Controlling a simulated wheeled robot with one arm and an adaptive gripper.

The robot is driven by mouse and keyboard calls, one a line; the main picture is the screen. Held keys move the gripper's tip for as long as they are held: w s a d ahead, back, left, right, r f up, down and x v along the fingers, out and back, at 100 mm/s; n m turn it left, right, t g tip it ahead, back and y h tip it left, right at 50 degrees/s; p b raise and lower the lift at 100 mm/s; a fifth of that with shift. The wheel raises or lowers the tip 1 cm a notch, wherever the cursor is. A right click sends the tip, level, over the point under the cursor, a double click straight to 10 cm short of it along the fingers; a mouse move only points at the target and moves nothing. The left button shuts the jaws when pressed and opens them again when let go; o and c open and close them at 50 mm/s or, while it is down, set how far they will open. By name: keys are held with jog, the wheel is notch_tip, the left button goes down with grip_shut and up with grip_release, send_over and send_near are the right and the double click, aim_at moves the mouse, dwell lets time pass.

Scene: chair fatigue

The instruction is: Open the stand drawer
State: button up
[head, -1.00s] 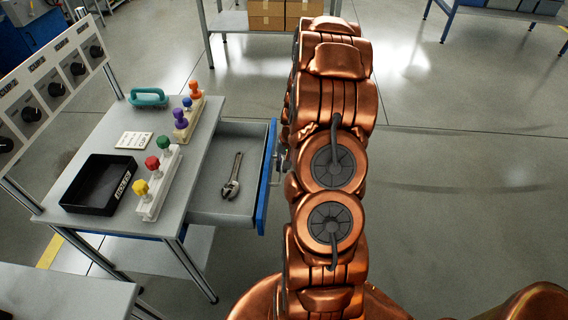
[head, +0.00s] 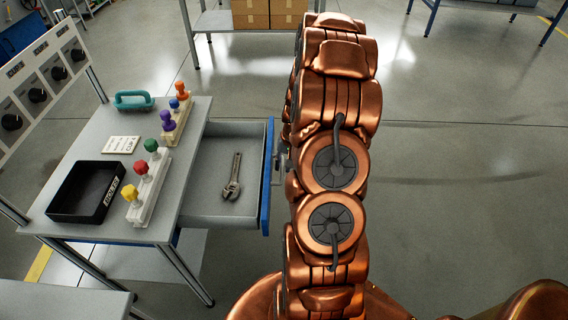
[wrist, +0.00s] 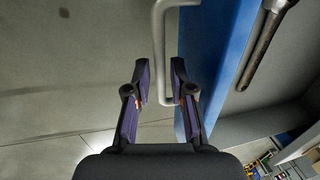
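The stand drawer (head: 212,222) is pulled well out from the right side of the grey stand (head: 113,220). Its blue front (head: 267,180) faces my arm. In the wrist view, the metal drawer handle (wrist: 159,40) passes between the two fingers of my gripper (wrist: 161,82). The blue front (wrist: 215,60) shows just right of the fingers. In the head view, my arm hides the gripper and part of the handle.
A wrench (head: 233,178) lies in the drawer. Floor right of my arm is clear.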

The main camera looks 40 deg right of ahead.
notch_tip(320, 180, up, 12)
jog(key=s+d, duration=0.1)
jog(key=shift+s+d, duration=0.3)
jog(key=shift+d, duration=0.05)
jog(key=shift+f, duration=0.1)
dwell(0.4)
dwell(0.4)
